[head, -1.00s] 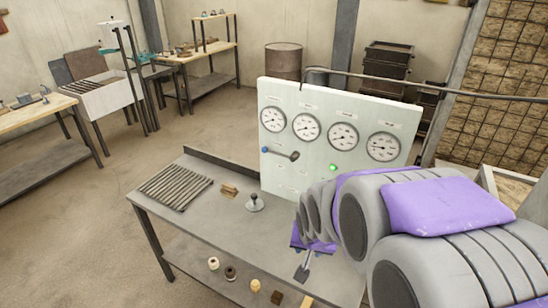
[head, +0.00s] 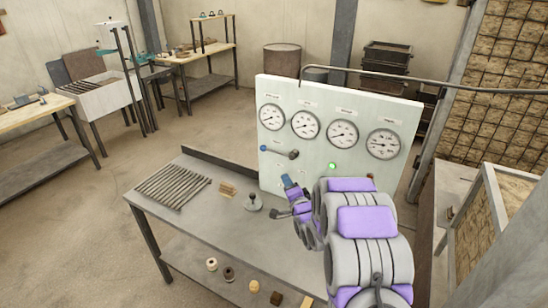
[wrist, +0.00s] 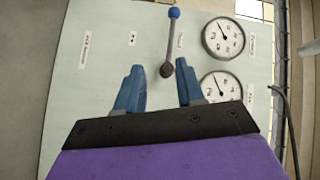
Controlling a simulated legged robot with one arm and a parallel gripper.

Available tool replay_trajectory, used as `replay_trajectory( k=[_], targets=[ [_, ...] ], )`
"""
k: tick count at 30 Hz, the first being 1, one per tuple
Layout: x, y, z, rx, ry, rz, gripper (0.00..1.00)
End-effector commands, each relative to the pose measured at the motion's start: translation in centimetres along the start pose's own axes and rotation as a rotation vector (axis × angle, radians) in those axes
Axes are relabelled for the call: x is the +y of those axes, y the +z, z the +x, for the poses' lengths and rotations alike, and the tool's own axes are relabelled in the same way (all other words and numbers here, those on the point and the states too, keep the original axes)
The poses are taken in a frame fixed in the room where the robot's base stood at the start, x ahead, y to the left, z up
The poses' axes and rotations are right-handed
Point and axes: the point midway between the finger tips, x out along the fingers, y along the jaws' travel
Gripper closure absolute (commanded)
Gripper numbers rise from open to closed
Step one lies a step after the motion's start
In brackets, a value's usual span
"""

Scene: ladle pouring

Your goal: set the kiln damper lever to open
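The damper lever (head: 279,152) is on the white gauge panel (head: 350,100), below the left gauges. Its arm points left from a dark pivot to a blue knob. In the wrist view the lever (wrist: 171,40) shows beyond the fingers, with its blue knob at the top and its dark pivot nearest the gripper. My gripper (head: 286,197) is in front of the panel's lower part, below the lever. In the wrist view my gripper (wrist: 159,88) has its two blue fingers spread apart with nothing between them. Small labels beside the lever are too blurred to read surely.
A grey bench (head: 215,215) stands before the panel, with several metal rods (head: 173,186), a small wooden block (head: 227,190) and a knobbed grey object (head: 253,202) on it. Round gauges (head: 342,134) and a lit green lamp (head: 332,166) are on the panel.

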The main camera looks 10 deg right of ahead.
Motion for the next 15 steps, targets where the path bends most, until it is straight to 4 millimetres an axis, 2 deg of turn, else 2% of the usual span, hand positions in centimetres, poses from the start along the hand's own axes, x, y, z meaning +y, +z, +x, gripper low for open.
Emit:
replay_trajectory(
  k=[1, 4, 11, 15],
  targets=[
    [0.9, 0.1, 0.2, 0.006, -0.036, 0.040, 0.62],
    [1.2, 0.1, 0.4, 0.014, -0.114, 0.107, 0.62],
    [1.2, 0.1, 0.7, 0.020, -0.193, 0.170, 0.62],
    [1.0, 0.1, 1.7, 0.019, -0.193, 0.170, 0.62]
  ],
)
